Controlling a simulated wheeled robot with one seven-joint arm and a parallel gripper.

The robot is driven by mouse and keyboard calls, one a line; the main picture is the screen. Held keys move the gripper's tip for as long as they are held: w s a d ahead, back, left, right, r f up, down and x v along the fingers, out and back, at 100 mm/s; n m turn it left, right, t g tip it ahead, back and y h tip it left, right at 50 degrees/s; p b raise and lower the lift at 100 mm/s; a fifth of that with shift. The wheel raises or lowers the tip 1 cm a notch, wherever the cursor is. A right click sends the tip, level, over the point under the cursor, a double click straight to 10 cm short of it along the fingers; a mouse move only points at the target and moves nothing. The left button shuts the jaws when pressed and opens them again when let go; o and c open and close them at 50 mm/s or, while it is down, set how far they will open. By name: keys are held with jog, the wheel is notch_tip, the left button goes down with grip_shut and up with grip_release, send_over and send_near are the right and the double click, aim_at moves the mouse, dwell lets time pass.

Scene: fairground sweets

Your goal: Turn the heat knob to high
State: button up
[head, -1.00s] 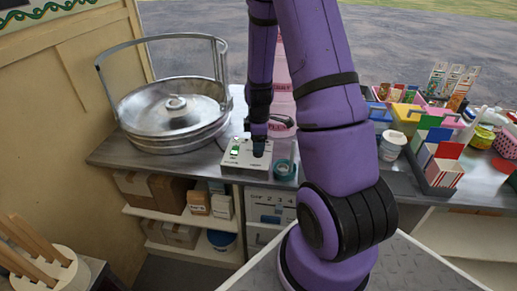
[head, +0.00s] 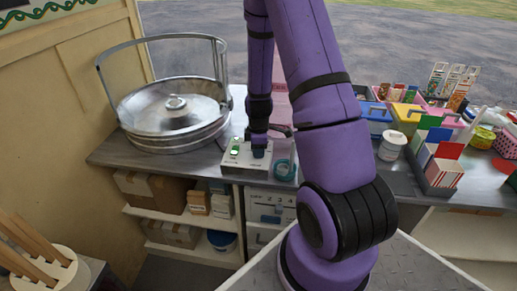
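A pale control box (head: 238,161) with a lit green switch (head: 236,146) sits at the front edge of the grey counter, right of the metal candy-floss pan (head: 172,117). My gripper (head: 259,150) points down onto the right part of this box. Its dark fingers are at the box's top, where the heat knob would be hidden behind them. I cannot make out the knob, its setting, or whether the fingers are closed on it.
A roll of teal tape (head: 284,170) lies just right of the box. A white tub (head: 392,145) and a dark tray of striped cartons (head: 441,176) stand further right. Shelves with boxes (head: 153,188) are below the counter.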

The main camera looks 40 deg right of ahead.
jog(key=shift+m, duration=0.3)
jog(key=m, duration=0.5)
jog(key=shift+m, duration=0.3)
jog(key=m, duration=0.5)
jog(key=shift+w+a+g, duration=0.1)
jog(key=shift+g, duration=0.2)
jog(key=m, duration=1.2)
jog(key=shift+m, duration=0.3)
jog(key=o, duration=0.9)
